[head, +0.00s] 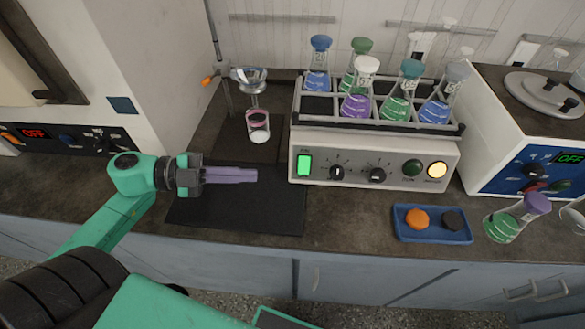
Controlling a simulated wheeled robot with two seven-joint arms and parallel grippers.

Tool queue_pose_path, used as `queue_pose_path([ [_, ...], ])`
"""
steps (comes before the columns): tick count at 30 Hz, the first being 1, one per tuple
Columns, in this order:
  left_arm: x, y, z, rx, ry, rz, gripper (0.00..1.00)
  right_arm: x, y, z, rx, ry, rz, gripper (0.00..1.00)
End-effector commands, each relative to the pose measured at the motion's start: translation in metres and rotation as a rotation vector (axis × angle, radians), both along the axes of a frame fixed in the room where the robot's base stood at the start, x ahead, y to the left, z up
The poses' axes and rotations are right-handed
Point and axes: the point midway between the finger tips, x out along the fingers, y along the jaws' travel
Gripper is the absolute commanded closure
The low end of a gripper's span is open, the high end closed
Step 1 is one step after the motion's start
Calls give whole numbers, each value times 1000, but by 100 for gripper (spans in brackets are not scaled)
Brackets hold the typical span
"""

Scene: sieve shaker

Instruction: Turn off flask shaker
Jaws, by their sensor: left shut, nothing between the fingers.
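The flask shaker (320,167) is a pale box on the bench, right of centre. Its front has a lit green rocker switch (304,165) at the left, two dark knobs, a dark green button (412,168) and a glowing yellow button (437,170) at the right. Several stoppered flasks with blue, green and purple liquid stand in the rack (391,126) on top. My left gripper (256,175) is shut and empty, pointing right, over the black mat, a short gap left of the shaker's front. My right gripper is not in view.
A blue tray (432,238) with an orange and a black stopper lies in front of the shaker. A green flask (502,226) stands at its right, near a centrifuge-like device (530,170). A stand (226,105) with a funnel and beaker (258,126) is behind my gripper. The black mat (250,215) is clear.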

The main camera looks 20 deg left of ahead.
Motion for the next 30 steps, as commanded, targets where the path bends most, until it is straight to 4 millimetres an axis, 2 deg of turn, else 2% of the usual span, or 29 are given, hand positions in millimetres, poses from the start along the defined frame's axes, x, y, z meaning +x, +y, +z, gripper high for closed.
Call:
queue_pose_path([
  [5, 9, -19, -1, 0, -3, -2, 100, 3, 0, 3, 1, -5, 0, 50],
  [16, 43, -91, -12, -2, -6, 0, 100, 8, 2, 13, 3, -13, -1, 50],
  [18, 54, -86, -24, -1, -4, 4, 100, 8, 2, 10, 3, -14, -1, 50],
  [22, 66, -82, -37, 0, -2, 2, 100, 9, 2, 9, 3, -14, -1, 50],
  [30, 71, -81, -42, 1, -3, 1, 100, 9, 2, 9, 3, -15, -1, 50],
])
